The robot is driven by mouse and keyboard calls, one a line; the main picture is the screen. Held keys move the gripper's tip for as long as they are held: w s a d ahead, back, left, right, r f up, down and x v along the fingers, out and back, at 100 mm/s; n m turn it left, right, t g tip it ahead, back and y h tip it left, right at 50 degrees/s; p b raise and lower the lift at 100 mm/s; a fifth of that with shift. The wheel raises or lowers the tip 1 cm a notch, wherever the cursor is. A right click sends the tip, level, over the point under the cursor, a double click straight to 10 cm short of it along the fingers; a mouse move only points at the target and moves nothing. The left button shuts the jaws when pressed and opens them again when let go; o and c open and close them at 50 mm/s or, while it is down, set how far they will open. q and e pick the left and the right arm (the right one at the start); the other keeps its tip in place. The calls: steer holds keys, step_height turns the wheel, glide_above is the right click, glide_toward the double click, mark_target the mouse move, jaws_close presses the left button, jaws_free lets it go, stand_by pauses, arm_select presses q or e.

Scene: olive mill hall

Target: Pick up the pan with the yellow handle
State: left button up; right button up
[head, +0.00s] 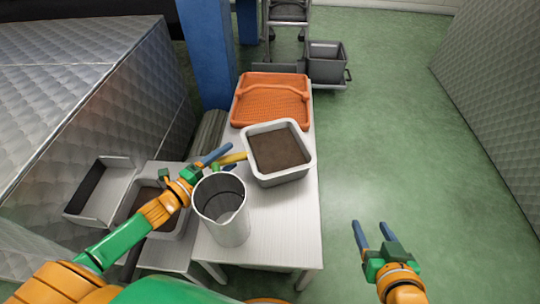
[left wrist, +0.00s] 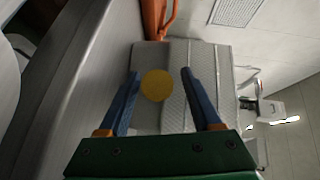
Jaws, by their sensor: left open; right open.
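The pan (head: 304,167) is a pale, square, deep pan with a flat brown inside, on the narrow table. Its yellow handle (head: 239,157) sticks out to the left. My left gripper (head: 229,158) is open at the handle, its blue fingers either side of the handle's end. In the left wrist view the round yellow handle end (left wrist: 156,85) shows between the two fingers (left wrist: 160,75), nearer the left one, with gaps on both sides. My right gripper (head: 371,226) is open and empty over the green floor, right of the table.
A tall metal cylinder (head: 231,227) stands in front of the pan, close to my left arm. An orange tray (head: 272,121) lies behind the pan. A blue pillar (head: 207,55) and a grey bin (head: 326,64) stand farther back. The floor on the right is clear.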

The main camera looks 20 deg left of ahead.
arm_select(q)
jaws_close()
stand_by(1.2)
